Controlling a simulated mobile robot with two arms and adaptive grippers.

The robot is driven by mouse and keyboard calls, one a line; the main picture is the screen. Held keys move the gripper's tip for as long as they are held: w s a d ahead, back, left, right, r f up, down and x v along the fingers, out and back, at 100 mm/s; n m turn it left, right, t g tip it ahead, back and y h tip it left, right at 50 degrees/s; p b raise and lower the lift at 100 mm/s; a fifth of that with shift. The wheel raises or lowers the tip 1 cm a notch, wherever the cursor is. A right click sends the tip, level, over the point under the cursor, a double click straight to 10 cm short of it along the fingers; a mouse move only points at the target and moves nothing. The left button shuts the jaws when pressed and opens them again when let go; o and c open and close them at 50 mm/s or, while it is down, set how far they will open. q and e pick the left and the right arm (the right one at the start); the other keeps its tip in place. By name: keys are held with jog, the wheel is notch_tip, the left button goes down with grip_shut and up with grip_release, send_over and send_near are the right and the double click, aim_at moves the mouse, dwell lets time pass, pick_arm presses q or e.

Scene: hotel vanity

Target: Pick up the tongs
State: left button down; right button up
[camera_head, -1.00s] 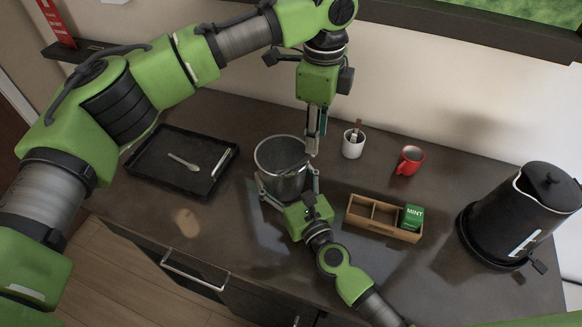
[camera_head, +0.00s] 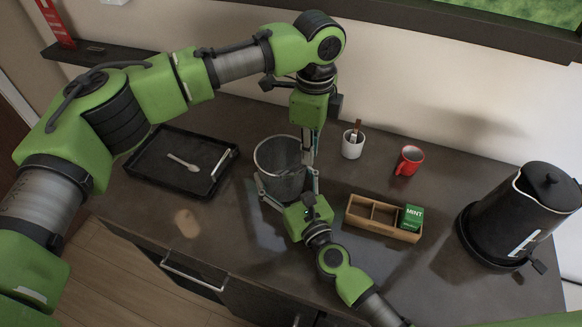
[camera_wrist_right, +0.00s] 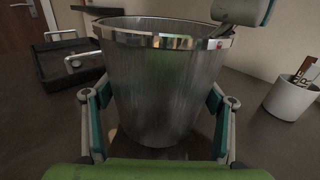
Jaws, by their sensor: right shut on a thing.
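I cannot clearly make out the tongs in either view. A translucent grey bucket (camera_head: 280,172) with a shiny rim stands on the counter; it also shows in the right wrist view (camera_wrist_right: 155,85). My right gripper (camera_head: 289,192) has its fingers on both sides of the bucket, shut on it. My left gripper (camera_head: 308,158) points down at the bucket's right rim. Its finger shows at the top right of the right wrist view (camera_wrist_right: 243,12), with a small dark piece below it inside the rim. Whether its fingers are open or hold anything is unclear.
A black tray (camera_head: 150,178) with a pale spoon-like utensil (camera_head: 183,162) lies left. A white cup (camera_head: 352,146) with sticks, a red mug (camera_head: 409,160), a wooden box (camera_head: 373,226) with a green MINT packet (camera_head: 411,216), and a black kettle (camera_head: 515,215) stand right.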

pick_arm(q)
notch_tip(320, 180, up, 10)
dwell(0.6)
pick_arm(e)
jog(key=o, duration=1.5)
jog(key=shift+c, duration=0.2)
jog(key=shift+s, duration=0.1)
jog(key=v, duration=1.1)
jog(key=shift+d+f, duration=0.1)
pick_arm(q)
jog(key=shift+r, duration=0.1)
pick_arm(e)
jog(key=shift+s+d, duration=0.1)
jog(key=shift+s, duration=0.25)
